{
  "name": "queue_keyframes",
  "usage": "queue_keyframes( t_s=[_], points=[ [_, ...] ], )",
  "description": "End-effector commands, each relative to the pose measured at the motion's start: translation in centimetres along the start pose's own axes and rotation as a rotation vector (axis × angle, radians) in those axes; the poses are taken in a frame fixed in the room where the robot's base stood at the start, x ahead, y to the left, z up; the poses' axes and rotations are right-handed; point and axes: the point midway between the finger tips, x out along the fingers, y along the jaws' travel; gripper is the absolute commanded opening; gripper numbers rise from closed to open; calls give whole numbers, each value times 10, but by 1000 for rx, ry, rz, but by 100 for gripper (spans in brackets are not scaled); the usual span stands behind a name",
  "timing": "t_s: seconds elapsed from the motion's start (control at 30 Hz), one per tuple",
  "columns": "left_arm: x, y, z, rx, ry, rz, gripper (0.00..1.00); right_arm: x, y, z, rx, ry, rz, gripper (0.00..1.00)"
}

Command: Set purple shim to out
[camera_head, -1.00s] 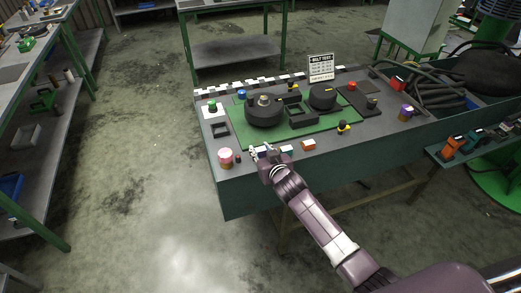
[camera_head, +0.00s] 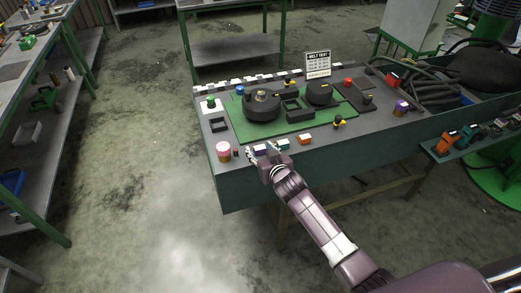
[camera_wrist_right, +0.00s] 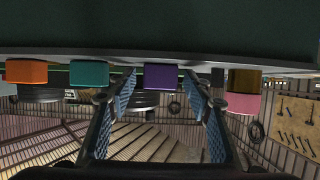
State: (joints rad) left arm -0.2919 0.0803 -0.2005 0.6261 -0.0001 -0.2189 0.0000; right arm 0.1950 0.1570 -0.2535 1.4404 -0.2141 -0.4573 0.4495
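In the head view the purple shim (camera_head: 260,149) shows small at the front edge, partly hidden by my right gripper (camera_head: 264,151). In the right wrist view my right gripper (camera_wrist_right: 160,92) is open. Its two blue-padded fingers stand either side of the shim, with a gap showing on each side. My left gripper is not in view.
The teal block (camera_head: 283,144) and an orange block (camera_head: 305,139) stand in a row to the right along the front edge. Dark round wheels (camera_head: 262,106) sit on a green mat behind.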

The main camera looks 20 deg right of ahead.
Motion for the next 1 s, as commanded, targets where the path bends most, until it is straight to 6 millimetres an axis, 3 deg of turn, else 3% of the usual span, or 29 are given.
queue_keyframes(
  t_s=[0.27, 0.8, 1.0],
  points=[
    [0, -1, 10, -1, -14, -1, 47, -8, 0, 0, 0, 1, 0, 46],
    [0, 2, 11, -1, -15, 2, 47, -99, 0, 0, 0, 0, 0, 46],
    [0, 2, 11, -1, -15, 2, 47, -117, 1, 0, 0, 0, 1, 46]
  ],
)
